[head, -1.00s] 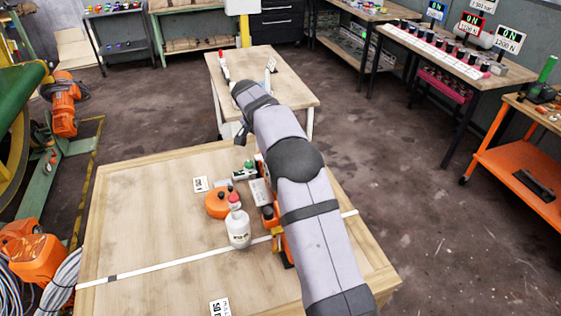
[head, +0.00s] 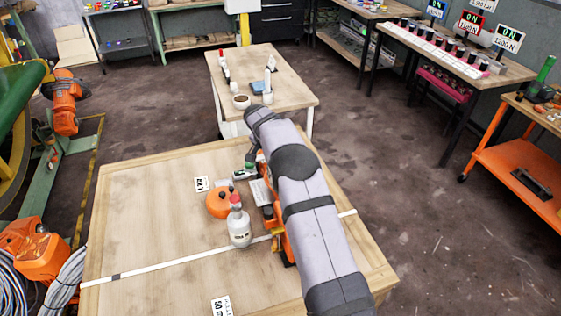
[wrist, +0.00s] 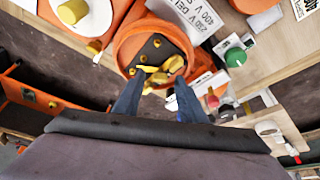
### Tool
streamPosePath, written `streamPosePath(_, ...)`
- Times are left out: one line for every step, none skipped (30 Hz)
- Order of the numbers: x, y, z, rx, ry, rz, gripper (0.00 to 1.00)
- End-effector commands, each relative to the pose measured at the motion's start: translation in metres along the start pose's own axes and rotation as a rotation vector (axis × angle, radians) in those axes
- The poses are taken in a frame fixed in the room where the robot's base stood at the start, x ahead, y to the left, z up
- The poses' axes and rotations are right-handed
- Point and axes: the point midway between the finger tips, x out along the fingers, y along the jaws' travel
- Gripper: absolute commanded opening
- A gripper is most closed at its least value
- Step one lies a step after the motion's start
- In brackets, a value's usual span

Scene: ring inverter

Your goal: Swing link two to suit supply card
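In the wrist view, a round orange terminal box (wrist: 122,55) holds a black plate (wrist: 150,48) with brass studs. Several yellow brass links (wrist: 160,77) lie at its near side, and I cannot tell which is link two. My gripper (wrist: 158,82) points at these links, its dark fingers apart on either side of them; contact is unclear. A silver plate (wrist: 185,8) reading 230 V DEL and 400 V lies beside the box. In the head view my arm hides the gripper.
A green knob (wrist: 236,57) is right of the box in the wrist view. The left half of the bench (head: 135,225) is mostly clear.

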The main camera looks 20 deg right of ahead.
Motion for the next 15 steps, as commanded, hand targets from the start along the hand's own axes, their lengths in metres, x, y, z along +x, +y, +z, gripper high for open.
streamPosePath(0.0003, 0.0000, -0.0003, 0.000, 0.001, 0.000, 0.38)
streamPosePath(0.0004, -0.0001, -0.0002, 0.000, 0.001, 0.000, 0.38)
streamPosePath(0.0004, -0.0001, -0.0002, 0.000, 0.001, 0.000, 0.38)
streamPosePath(0.0004, -0.0001, -0.0002, 0.000, 0.001, 0.000, 0.38)
streamPosePath(0.0004, -0.0001, -0.0001, 0.000, 0.001, 0.000, 0.38)
streamPosePath(0.0003, -0.0001, -0.0001, 0.000, 0.001, 0.000, 0.38)
streamPosePath(0.0003, -0.0001, -0.0001, 0.000, 0.001, 0.000, 0.33)
streamPosePath(0.0003, -0.0001, -0.0001, 0.000, 0.000, 0.000, 0.26)
streamPosePath(0.0002, -0.0001, -0.0001, 0.000, 0.000, 0.000, 0.16)
streamPosePath(0.0002, 0.0000, -0.0001, 0.000, 0.000, 0.000, 0.09)
streamPosePath(0.0002, 0.0000, -0.0001, 0.000, 0.000, 0.000, 0.02)
streamPosePath(0.0002, 0.0000, 0.0000, 0.000, 0.000, 0.000, 0.00)
streamPosePath(0.0001, 0.0000, 0.0000, 0.000, 0.000, 0.000, 0.00)
streamPosePath(0.0001, 0.0000, 0.0000, -0.001, 0.000, 0.000, 0.00)
streamPosePath(0.0003, 0.0001, 0.0000, -0.003, 0.000, -0.001, 0.00)
